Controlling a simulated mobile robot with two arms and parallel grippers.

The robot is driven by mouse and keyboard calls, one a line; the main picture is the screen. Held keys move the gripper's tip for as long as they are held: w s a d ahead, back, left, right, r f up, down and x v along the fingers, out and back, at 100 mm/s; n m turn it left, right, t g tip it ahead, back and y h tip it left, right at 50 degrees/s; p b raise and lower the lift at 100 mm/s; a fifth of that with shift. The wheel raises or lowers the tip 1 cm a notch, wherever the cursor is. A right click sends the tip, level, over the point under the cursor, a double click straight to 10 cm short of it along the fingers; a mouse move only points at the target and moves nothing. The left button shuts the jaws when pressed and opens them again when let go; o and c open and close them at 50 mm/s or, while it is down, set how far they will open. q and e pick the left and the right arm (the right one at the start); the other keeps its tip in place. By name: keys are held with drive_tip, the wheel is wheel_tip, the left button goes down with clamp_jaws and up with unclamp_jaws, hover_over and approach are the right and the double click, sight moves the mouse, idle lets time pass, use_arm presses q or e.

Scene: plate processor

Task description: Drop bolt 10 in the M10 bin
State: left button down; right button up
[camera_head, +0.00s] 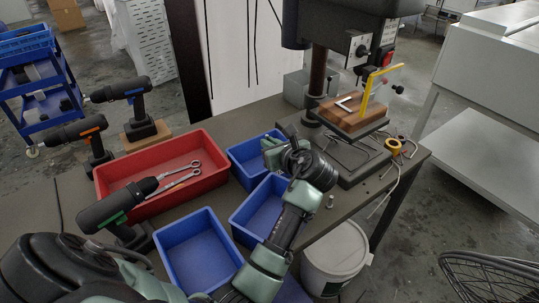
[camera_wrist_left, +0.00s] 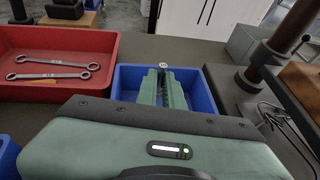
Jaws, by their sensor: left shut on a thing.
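My left gripper (camera_head: 268,146) is above the far blue bin (camera_head: 240,167), by the right end of the red tray. In the left wrist view, its fingers (camera_wrist_left: 163,82) are closed together on a small metal bolt (camera_wrist_left: 163,66), whose head shows at the tips. The fingers point over the blue bin (camera_wrist_left: 128,80). More blue bins stand nearer: a middle one (camera_head: 245,238) partly behind my arm, and a front-left one (camera_head: 203,258). No size labels are readable, so I cannot tell which is M10. My right gripper is out of view.
The red tray (camera_head: 160,207) holds two wrenches (camera_head: 180,177). Cordless drills (camera_head: 130,95) stand to the left. A drill press base (camera_head: 350,165) is right of the far bin. A small metal piece (camera_head: 331,201) stands near the table edge, above a white bucket (camera_head: 336,258).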

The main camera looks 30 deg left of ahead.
use_arm(q)
wheel_tip(320, 180, down, 4)
drive_tip(key=shift+r, duration=0.1)
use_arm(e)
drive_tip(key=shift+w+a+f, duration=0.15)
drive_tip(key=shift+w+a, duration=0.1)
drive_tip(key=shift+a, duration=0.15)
use_arm(q)
drive_tip(key=shift+f, duration=0.2)
drive_tip(key=shift+f, duration=0.35)
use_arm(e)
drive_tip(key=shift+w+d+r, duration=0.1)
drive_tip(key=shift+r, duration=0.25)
use_arm(q)
drive_tip(key=shift+f, duration=0.1)
drive_tip(key=c, duration=1.5)
unclamp_jaws()
drive_tip(key=shift+c, duration=0.2)
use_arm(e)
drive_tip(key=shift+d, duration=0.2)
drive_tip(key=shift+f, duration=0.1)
